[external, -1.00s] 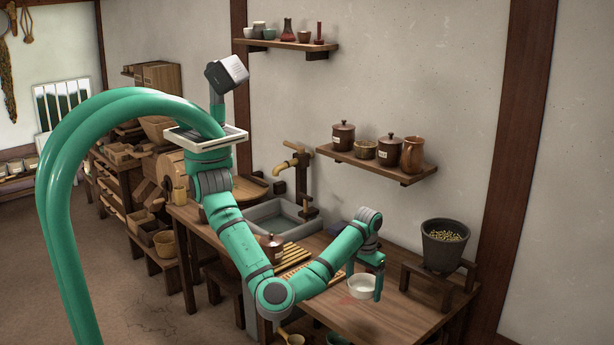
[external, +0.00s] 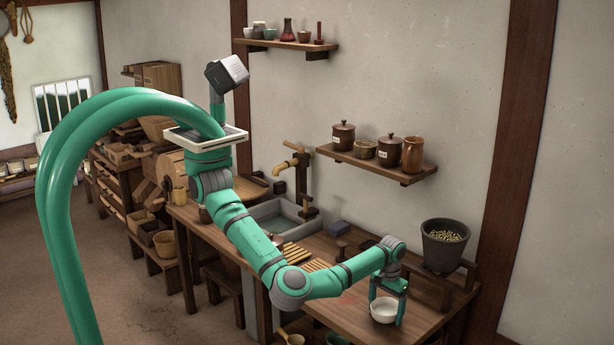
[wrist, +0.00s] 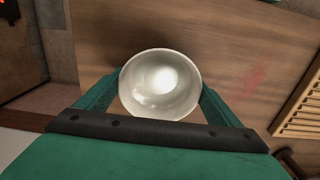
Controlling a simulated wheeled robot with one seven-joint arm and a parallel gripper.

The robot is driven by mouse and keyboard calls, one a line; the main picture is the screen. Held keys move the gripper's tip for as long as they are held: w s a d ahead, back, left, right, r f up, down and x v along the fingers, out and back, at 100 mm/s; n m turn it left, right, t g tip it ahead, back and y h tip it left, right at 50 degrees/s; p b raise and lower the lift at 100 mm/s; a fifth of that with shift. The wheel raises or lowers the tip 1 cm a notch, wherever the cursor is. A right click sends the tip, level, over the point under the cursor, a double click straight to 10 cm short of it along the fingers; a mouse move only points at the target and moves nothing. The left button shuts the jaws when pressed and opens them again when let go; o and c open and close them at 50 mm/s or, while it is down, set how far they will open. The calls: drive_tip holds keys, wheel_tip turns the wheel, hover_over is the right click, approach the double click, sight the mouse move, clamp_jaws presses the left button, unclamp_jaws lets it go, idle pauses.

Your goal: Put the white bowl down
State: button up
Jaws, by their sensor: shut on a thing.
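The white bowl (external: 384,311) is upright between the fingers of my gripper (external: 387,300), over the right front part of the wooden counter (external: 345,318). In the wrist view the bowl (wrist: 160,84) looks empty, and the gripper's two green fingers (wrist: 160,92) close on it from either side. The gripper points down at the bowl. I cannot tell whether the bowl's base touches the counter or is just above it.
A dark pot (external: 444,246) of pale pieces stands on a small stand at the back right. A slatted wooden rack (external: 292,276) and a stone sink (external: 283,221) lie to the left. Above is a wall shelf (external: 377,167) with jars. Bare counter surrounds the bowl.

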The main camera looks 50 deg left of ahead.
drive_tip(key=shift+f, duration=0.2)
drive_tip(key=o, duration=1.2)
drive_tip(key=shift+c, duration=0.2)
wheel_tip(320, 180, up, 12)
drive_tip(key=shift+r, duration=0.15)
